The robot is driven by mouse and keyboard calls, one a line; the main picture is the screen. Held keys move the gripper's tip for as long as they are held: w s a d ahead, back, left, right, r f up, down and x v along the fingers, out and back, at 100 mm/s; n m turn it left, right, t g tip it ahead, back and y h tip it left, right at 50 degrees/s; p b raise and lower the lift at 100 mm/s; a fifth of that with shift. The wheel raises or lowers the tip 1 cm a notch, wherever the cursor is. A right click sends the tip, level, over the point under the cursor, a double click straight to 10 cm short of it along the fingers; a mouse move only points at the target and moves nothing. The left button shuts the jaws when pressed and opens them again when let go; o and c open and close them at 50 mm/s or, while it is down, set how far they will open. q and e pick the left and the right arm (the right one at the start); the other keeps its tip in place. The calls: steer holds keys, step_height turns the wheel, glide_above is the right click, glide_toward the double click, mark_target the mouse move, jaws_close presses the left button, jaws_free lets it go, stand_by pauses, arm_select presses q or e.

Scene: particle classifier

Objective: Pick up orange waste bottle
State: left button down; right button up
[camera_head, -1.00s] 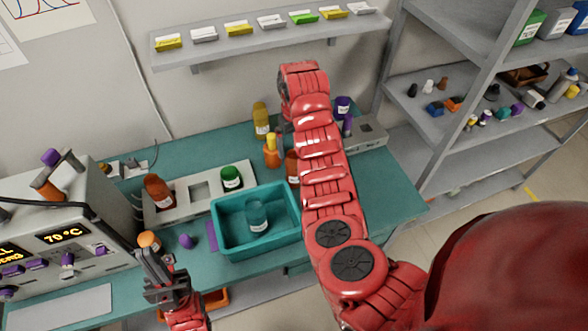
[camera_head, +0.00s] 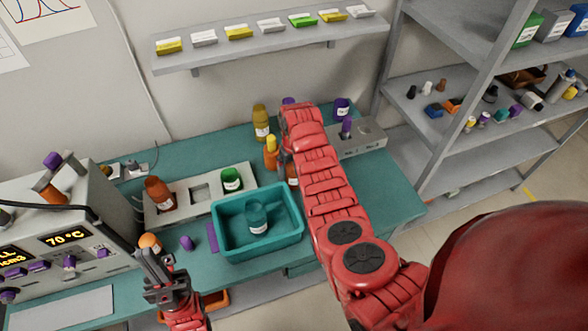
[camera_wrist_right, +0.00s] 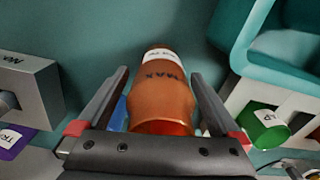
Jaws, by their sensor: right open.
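An orange-brown bottle (camera_wrist_right: 160,90) with a white label and the letters MAX sits between the jaws of my right gripper (camera_wrist_right: 160,115) in the right wrist view. The jaws are open, one on each side of it, with gaps visible. In the head view a strip of this bottle (camera_head: 292,172) shows beside my right arm, which hides the rest. My right gripper (camera_head: 286,160) is mostly hidden there too. My left gripper (camera_head: 150,262) is low at the left, in front of an orange-topped item (camera_head: 150,243); its opening is unclear.
A teal bin (camera_head: 298,228) holds a teal bottle (camera_head: 257,217). A grey rack (camera_head: 200,212) carries another orange-brown bottle (camera_head: 160,194) and a green one (camera_head: 231,179). An orange bottle with a yellow cap (camera_head: 271,155) and a yellow-brown bottle (camera_head: 260,123) stand close by.

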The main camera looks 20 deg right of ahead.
steer(key=shift+f, duration=0.1)
steer(key=c, duration=1.3)
